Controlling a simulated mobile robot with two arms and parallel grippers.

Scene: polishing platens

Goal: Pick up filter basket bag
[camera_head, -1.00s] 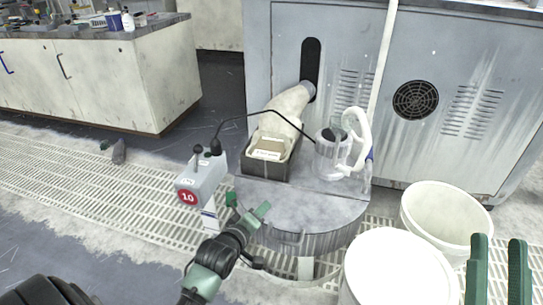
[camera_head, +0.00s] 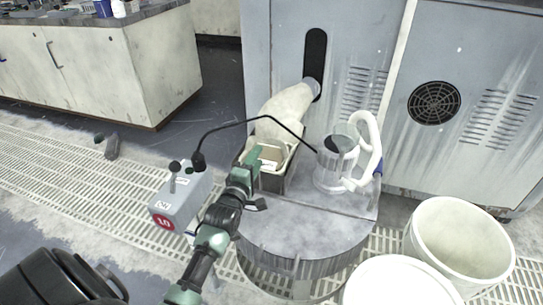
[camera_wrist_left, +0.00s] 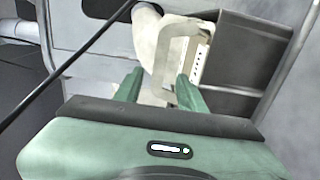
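The cream filter basket bag (camera_head: 288,108) hangs from a pipe end on the grey machine and droops toward a dark open box (camera_head: 271,183). A pale-rimmed item with a label (camera_wrist_left: 198,62) sits in the box; I cannot tell whether it is part of the bag. My left gripper (camera_head: 260,157) is over the box's near left side. In the left wrist view its two green fingers (camera_wrist_left: 160,88) are apart, with the pale rim just beyond and between them; contact is unclear. The bag's lower end is partly hidden. My right gripper is out of view.
A clear jug (camera_head: 336,163) with a thick white hose stands right of the box on a round grey platform (camera_head: 300,235). A grey device (camera_head: 182,203) with a black cable is at left. White buckets (camera_head: 460,240) stand at the lower right.

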